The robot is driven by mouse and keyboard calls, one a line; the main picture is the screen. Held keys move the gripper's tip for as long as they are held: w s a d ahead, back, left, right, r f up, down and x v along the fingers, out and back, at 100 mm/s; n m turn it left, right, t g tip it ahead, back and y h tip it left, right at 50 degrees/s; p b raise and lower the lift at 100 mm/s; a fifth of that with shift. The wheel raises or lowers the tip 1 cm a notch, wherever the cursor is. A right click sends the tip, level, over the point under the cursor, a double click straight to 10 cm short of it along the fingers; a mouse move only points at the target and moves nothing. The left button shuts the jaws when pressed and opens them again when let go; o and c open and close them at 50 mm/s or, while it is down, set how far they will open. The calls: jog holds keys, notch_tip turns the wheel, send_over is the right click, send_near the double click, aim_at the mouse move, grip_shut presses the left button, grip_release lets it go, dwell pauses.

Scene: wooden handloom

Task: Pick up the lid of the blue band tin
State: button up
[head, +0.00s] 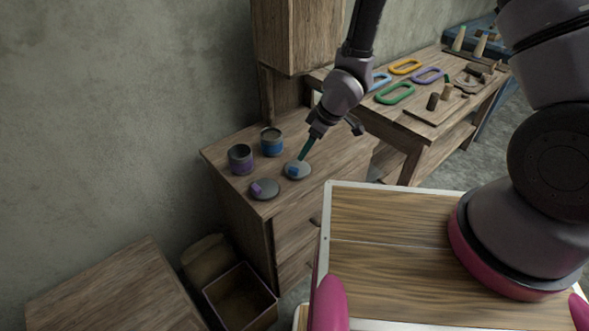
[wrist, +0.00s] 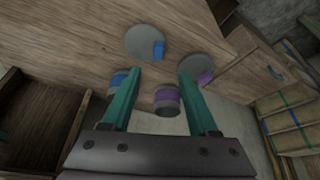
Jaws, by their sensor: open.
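The blue band tin's lid is a grey disc (head: 304,174) with a blue tab (head: 292,171), lying flat on a wooden cabinet top. The lid also shows in the wrist view (wrist: 140,40), where its blue tab (wrist: 158,50) is just beyond the gap between my fingertips. The blue band tin (head: 271,142) stands open behind it; in the wrist view my left finger partly hides it. My gripper (head: 302,158), with teal fingers, is open and empty (wrist: 160,72). Its tips overlap the lid's far edge in the head view; I cannot tell whether they touch.
A purple band tin (head: 240,159) and its grey lid with a purple tab (head: 265,188) stand close by on the cabinet (head: 330,160). An open box (head: 240,296) is on the floor. A bench (head: 412,132) with coloured rings and wooden pieces stands right of the cabinet.

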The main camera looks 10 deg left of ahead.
aim_at(294, 169)
jog(key=x, duration=1)
jog(key=shift+w+f, duration=0.15)
jog(key=shift+w, duration=0.05)
grip_shut()
